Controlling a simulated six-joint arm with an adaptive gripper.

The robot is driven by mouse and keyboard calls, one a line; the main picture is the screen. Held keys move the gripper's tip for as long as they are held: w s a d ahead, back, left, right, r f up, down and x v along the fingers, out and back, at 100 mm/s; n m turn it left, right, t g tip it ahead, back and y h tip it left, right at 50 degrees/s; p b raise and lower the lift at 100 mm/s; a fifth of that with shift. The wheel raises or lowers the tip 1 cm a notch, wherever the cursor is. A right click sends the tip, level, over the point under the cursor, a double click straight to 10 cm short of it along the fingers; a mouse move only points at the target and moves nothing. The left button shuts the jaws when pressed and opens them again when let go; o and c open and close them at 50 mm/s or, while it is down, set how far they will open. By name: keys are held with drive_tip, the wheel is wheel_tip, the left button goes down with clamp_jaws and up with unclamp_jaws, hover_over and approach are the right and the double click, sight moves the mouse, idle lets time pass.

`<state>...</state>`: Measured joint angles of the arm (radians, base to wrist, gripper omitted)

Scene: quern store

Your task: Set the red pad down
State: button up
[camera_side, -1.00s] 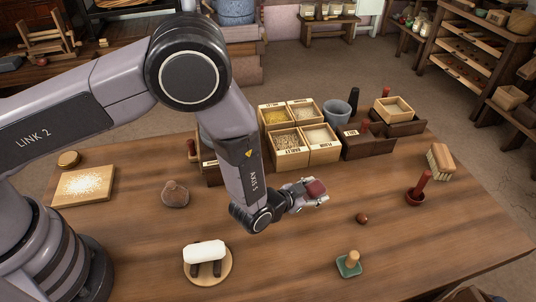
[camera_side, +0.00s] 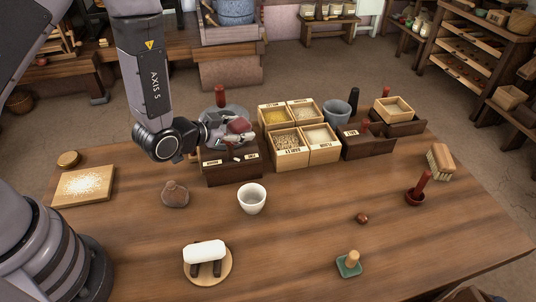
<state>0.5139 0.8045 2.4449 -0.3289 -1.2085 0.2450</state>
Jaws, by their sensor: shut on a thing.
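The red pad (camera_side: 239,125) is a small dark red, rounded thing between the fingers of my gripper (camera_side: 232,131). My gripper is shut on it and points right. It is in front of a grey round stone (camera_side: 213,113) with a red handle, and over a dark wooden box (camera_side: 234,174) with small pale labels. The fingers partly cover the pad's underside. I cannot tell whether the pad touches the box or the stone.
A white cup (camera_side: 252,199) stands in front. A brown lumpy sack (camera_side: 175,194) is at left.

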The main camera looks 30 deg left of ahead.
drive_tip(key=w+a+r+n+y, duration=0.1)
drive_tip(key=w+a+r, duration=0.15)
drive_tip(key=a, duration=0.55)
drive_tip(key=w+a+r+n+y, duration=0.1)
drive_tip(key=w+a+r, duration=0.15)
drive_tip(key=a, duration=0.65)
drive_tip(key=m+g+h, duration=0.3)
drive_tip(key=m+h, duration=0.3)
drive_tip(key=h, duration=0.2)
hover_over(155, 161)
wheel_tip(155, 161, down, 12)
wheel_tip(155, 161, down, 8)
drive_tip(key=shift+f, duration=0.1)
drive_tip(key=shift+f, duration=0.1)
drive_tip(key=shift+f, duration=0.35)
drive_tip(key=shift+f, duration=0.1)
